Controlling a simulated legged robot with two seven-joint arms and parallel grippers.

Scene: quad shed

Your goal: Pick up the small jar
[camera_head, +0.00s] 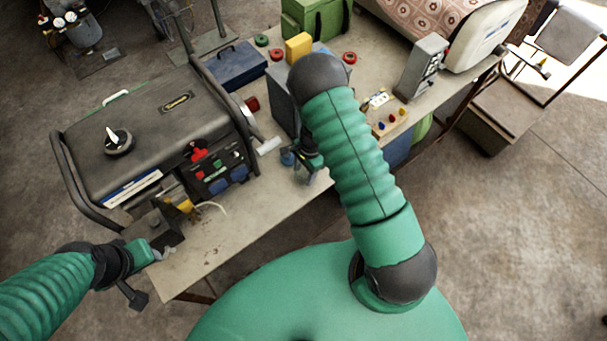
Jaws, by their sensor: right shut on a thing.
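My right arm reaches over the near edge of the workbench (225,240). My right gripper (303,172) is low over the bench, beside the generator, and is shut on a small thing. A small blue, rounded item (287,158) shows at its fingers and looks like the small jar; the fingers and wrist partly hide it. I cannot tell whether it touches the bench. My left gripper (152,268) is at the bench's near left corner, in front of the generator, and I cannot make out how its fingers stand.
A large black generator (150,125) fills the bench's left side. A blue toolbox (236,65), a yellow item (298,46), a green bag (315,15) and a grey device (421,66) stand farther back. The near left bench top is mostly clear.

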